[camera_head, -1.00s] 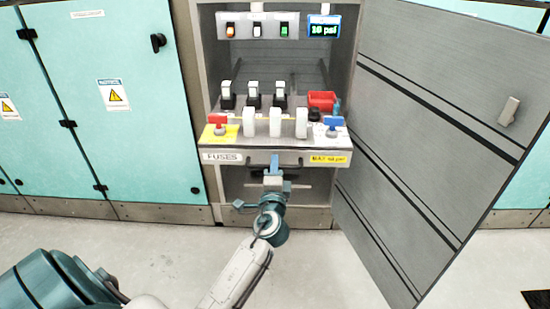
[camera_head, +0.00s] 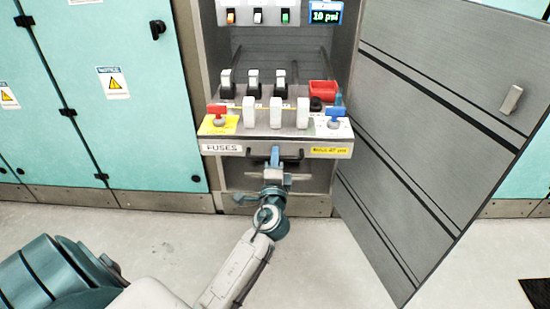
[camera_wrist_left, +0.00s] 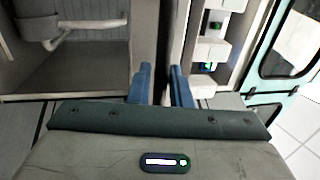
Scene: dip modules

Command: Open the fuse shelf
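The fuse shelf (camera_head: 275,148) is a grey pull-out tray with a "FUSES" label and a dark bar handle (camera_head: 291,155) on its front. It stands out from the open cabinet, with rails showing behind it. My left gripper (camera_head: 275,157) is at the middle of the handle, one blue finger showing above the bar. In the left wrist view my two blue fingers (camera_wrist_left: 161,86) stand close together on either side of a dark strip, which fits the handle; the contact itself is partly hidden. My right gripper is not in view.
The shelf carries white fuses (camera_head: 276,113), black-and-white switches, a red bin (camera_head: 322,87), and red and blue valves. The open cabinet door (camera_head: 430,120) stands close on the right. Teal cabinets (camera_head: 100,90) fill the left. The floor in front is clear.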

